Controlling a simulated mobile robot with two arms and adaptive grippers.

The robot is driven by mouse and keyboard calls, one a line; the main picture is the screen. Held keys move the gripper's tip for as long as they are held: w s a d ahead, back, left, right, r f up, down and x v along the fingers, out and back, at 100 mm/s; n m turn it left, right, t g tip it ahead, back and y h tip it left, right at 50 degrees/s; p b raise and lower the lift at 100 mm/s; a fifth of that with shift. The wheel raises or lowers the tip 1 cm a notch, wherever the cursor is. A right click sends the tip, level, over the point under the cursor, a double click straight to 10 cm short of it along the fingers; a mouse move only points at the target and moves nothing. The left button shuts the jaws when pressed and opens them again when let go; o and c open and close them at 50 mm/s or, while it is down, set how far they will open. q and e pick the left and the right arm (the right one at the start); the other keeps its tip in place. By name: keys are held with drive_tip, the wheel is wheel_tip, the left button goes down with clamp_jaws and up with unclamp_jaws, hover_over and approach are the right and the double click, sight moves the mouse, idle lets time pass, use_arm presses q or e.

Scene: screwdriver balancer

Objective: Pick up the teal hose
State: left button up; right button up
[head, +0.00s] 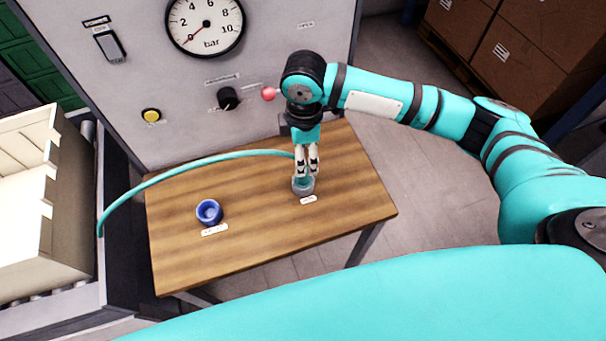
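The teal hose (190,167) arcs from the left edge of the wooden table up and across to my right gripper. Its near end goes behind the fingers, and a bit of teal shows below them at a grey round holder (303,187) on the table. My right gripper (307,172) points down right above this holder, its fingers close together at the hose end. Whether they are shut on the hose or only beside it cannot be made out. My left gripper is not in view.
A blue ring-shaped holder (209,211) with a label stands on the table (270,235) to the left. Behind is a grey panel (130,90) with a pressure gauge (205,24), a black knob (228,98) and a yellow button (151,115). The table's front is clear.

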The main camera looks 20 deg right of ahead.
sight(303, 178)
wheel_tip(303, 178, down, 3)
drive_tip(key=shift+f, duration=0.15)
wheel_tip(303, 178, down, 4)
drive_tip(key=shift+s+a+r+p, duration=0.1)
drive_tip(key=shift+r+p, duration=0.1)
drive_tip(key=shift+p, duration=0.5)
drive_tip(key=shift+f, duration=0.65)
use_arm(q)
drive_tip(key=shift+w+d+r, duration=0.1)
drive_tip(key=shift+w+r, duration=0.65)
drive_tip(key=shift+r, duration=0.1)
use_arm(e)
clamp_jaws()
